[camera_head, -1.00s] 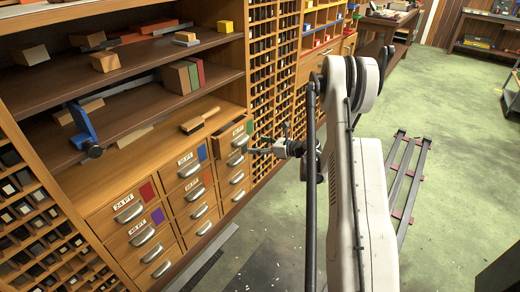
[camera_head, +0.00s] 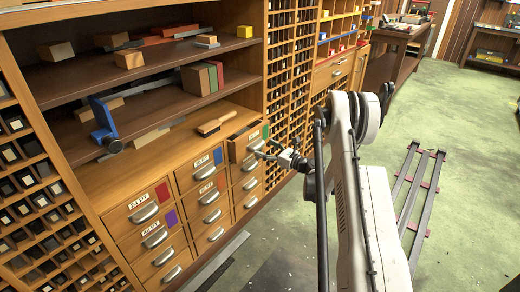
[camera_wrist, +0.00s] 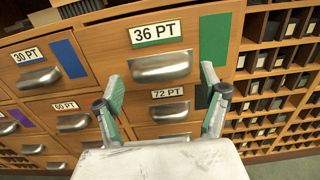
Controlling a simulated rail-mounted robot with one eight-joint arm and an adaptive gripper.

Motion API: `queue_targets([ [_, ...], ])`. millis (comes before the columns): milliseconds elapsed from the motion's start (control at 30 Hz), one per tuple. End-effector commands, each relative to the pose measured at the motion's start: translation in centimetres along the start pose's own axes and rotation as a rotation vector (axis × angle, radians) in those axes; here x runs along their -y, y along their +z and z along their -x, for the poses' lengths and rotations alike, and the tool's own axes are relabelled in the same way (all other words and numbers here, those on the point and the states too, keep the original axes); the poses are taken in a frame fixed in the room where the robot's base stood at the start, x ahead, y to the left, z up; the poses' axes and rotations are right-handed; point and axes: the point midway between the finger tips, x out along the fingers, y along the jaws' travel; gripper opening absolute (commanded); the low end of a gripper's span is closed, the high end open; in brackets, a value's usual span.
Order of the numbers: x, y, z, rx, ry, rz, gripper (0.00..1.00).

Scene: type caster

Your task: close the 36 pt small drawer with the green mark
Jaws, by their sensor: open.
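The 36 PT drawer (camera_wrist: 190,35) with a green mark (camera_wrist: 214,40) fills the upper middle of the wrist view. In the head view its front (camera_head: 240,149) juts out at the top of the right drawer column, with its inside partly visible behind. It has a metal cup handle (camera_wrist: 162,67). My gripper (camera_wrist: 163,88) is open and empty, its two fingers spread below and either side of the handle in the picture. In the head view my gripper (camera_head: 265,150) is close in front of the drawer; whether it touches cannot be told.
Neighbouring drawers such as 72 PT (camera_wrist: 165,111) below and 30 PT (camera_wrist: 40,65) to the left look shut. A brush (camera_head: 215,123) lies on the ledge above. Cubbyholes (camera_head: 290,80) stand right of the drawers.

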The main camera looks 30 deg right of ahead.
Motion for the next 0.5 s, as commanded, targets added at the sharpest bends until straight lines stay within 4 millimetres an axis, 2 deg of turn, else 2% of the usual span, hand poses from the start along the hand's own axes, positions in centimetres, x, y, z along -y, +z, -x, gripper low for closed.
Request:
queue_targets([
  [33,-0.1,-0.2,-0.9,0.000,0.002,0.000,0.75],
  [200,0.0,-0.1,-2.8,0.000,0.001,0.000,0.75],
  [500,0.0,0.0,-3.6,0.000,-0.001,0.000,0.75],
])
